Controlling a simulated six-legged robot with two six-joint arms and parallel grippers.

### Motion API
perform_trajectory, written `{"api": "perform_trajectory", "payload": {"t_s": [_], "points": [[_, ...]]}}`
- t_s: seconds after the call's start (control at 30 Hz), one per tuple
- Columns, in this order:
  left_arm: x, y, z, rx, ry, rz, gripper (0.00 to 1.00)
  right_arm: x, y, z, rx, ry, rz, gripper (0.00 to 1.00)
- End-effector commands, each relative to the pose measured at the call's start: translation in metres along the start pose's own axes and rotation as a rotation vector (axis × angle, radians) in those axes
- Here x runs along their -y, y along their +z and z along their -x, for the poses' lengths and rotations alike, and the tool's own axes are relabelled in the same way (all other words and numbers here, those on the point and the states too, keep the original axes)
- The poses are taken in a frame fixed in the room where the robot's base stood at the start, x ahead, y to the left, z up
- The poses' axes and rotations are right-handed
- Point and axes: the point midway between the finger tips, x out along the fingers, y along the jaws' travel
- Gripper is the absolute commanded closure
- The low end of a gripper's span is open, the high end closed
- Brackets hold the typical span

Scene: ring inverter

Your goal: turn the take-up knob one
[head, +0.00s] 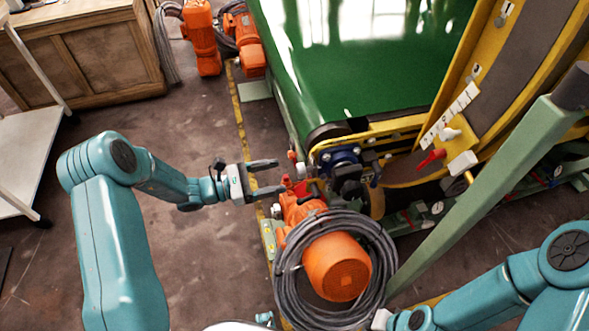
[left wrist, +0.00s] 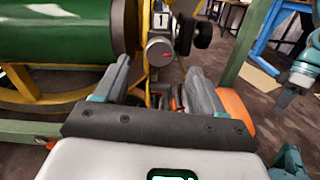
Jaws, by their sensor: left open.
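My left gripper (head: 280,176) is open and empty, its two fingers pointing right toward the end of the green belt's frame. Just off its fingertips is a small part with a red and white end (head: 293,158); I cannot tell for sure that this is take-up knob one. In the left wrist view a round grey knob with a red mark (left wrist: 159,52) stands beyond and between the open fingers (left wrist: 160,68), apart from them. My right arm comes in at the lower right of the head view; its fingers cannot be made out.
An orange motor (head: 337,267) ringed by coiled grey cable (head: 283,268) stands just below the left gripper. The green belt (head: 365,60), yellow frame (head: 398,126) and a slanting green post (head: 480,185) lie to the right. Open floor (head: 205,260) lies left of the motor.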

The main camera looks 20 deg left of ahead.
Motion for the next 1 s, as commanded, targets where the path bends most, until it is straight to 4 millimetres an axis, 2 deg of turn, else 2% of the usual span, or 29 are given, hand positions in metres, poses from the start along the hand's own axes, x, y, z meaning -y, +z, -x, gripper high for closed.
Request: {"api": "perform_trajectory", "payload": {"t_s": [0.1,0.3,0.43,0.67,0.7,0.87,1.0], "points": [[0.001,0.000,-0.027,0.001,-0.005,0.000,0.30,0.000,0.000,0.001,0.000,0.000,0.000,1.00],[-0.002,-0.001,-0.055,0.000,-0.003,0.000,0.30,0.000,0.000,0.001,0.000,0.000,0.000,1.00],[-0.003,0.000,-0.062,0.000,-0.002,-0.001,0.30,0.000,0.000,0.001,0.000,0.000,0.000,1.00],[-0.004,-0.001,-0.063,-0.001,-0.001,-0.001,0.30,0.000,0.000,0.001,0.000,0.000,0.000,1.00],[-0.003,-0.001,-0.063,-0.001,-0.001,-0.001,0.33,0.000,0.000,0.001,0.000,0.000,0.000,1.00],[-0.003,-0.001,-0.063,-0.001,-0.001,-0.001,0.86,0.000,0.000,0.001,0.000,0.000,0.000,1.00],[-0.003,-0.001,-0.062,-0.001,-0.001,0.000,0.86,0.000,0.000,0.001,0.000,0.000,0.000,1.00]]}}
